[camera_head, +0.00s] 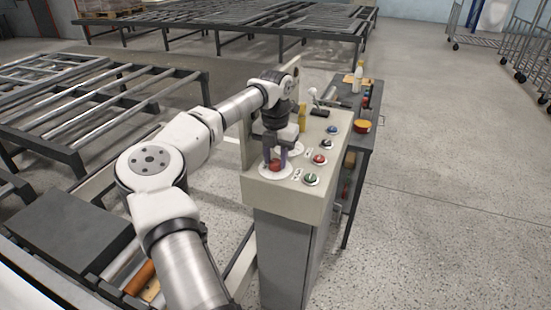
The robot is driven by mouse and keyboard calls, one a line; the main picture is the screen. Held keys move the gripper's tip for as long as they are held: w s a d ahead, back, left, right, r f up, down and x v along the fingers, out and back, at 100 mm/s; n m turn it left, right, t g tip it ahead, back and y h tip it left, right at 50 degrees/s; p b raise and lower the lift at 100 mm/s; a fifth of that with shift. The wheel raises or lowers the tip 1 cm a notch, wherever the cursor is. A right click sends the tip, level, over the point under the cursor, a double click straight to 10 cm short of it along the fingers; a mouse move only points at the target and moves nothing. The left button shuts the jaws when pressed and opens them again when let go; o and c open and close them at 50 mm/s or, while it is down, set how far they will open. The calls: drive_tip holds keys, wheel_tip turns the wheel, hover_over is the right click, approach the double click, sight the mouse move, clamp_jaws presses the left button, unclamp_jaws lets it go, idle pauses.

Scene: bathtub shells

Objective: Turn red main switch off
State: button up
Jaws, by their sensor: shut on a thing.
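The red main switch (276,165) sits on a round pale plate at the near left corner of the control panel top (325,193). My gripper (275,160) points down over it from above. Its fingers are around the red knob and appear shut on it. The knob is partly hidden by the fingers, and its exact turn angle cannot be told.
The panel top also has a red button (319,159), a green button (311,179), a blue button (333,129) and a joystick (315,98). A dark workbench (365,138) with a bottle (357,77) stands behind. Metal roller frames (90,95) lie left.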

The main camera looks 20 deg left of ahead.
sight(275, 161)
idle(0.4)
drive_tip(key=o, duration=1)
drive_tip(key=shift+r, duration=0.1)
wheel_tip(275, 161, up, 14)
drive_tip(key=shift+f+b, duration=0.15)
drive_tip(key=shift+b, duration=0.85)
